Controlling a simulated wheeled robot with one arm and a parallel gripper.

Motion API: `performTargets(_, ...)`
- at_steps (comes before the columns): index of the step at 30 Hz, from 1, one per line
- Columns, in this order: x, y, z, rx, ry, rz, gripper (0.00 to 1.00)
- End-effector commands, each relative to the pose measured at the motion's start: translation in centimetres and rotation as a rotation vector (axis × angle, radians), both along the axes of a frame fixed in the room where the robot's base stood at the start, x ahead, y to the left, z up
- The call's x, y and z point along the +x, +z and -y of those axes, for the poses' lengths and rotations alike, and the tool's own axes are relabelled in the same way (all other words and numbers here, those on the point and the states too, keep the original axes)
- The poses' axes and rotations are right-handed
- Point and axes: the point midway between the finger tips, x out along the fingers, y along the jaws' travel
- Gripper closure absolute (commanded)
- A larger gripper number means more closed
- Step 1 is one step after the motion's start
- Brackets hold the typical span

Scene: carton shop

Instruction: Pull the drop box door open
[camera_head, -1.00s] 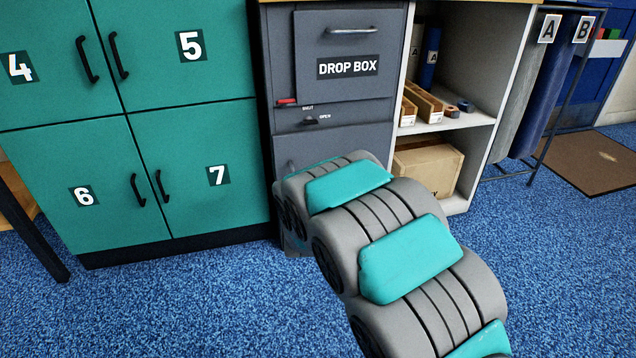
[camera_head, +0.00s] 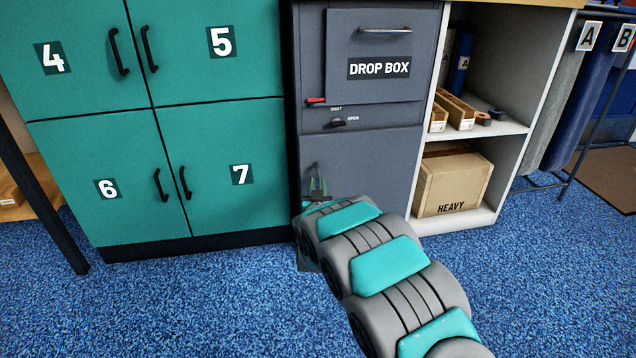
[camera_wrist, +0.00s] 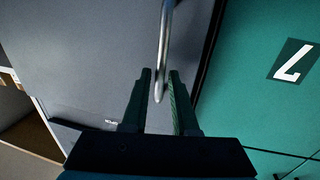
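The drop box is a grey cabinet with a labelled upper panel (camera_head: 375,85) and a plain lower door (camera_head: 378,165), both looking closed. A metal bar handle (camera_head: 313,171) stands upright near the lower door's left edge. My gripper (camera_head: 318,186) is at this handle, partly hidden by my arm. In the wrist view, the handle (camera_wrist: 165,40) comes down between the two open fingers of my gripper (camera_wrist: 160,75), with a gap visible beside it. The grey door (camera_wrist: 100,60) fills the left of that view.
A red tab (camera_head: 316,101) and a dark knob (camera_head: 338,122) sit above the lower door, by SHUT and OPEN markings. Teal lockers (camera_head: 225,205) adjoin on the left. A shelf with a HEAVY carton (camera_head: 453,184) stands right. Blue carpet in front is clear.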

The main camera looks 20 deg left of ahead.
Motion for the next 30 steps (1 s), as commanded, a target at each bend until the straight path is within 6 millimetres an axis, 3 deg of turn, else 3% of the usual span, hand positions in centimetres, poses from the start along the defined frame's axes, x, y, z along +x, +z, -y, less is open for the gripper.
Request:
performTargets(6,1.4,0.1,-0.5,0.002,0.000,0.002,0.73)
performTargets(16,1.6,0.1,-0.6,0.000,0.001,0.001,0.73)
performTargets(24,1.6,0.1,-0.6,0.000,0.001,0.000,1.00)
performTargets(30,1.6,0.1,-0.6,0.000,0.001,0.000,1.00)
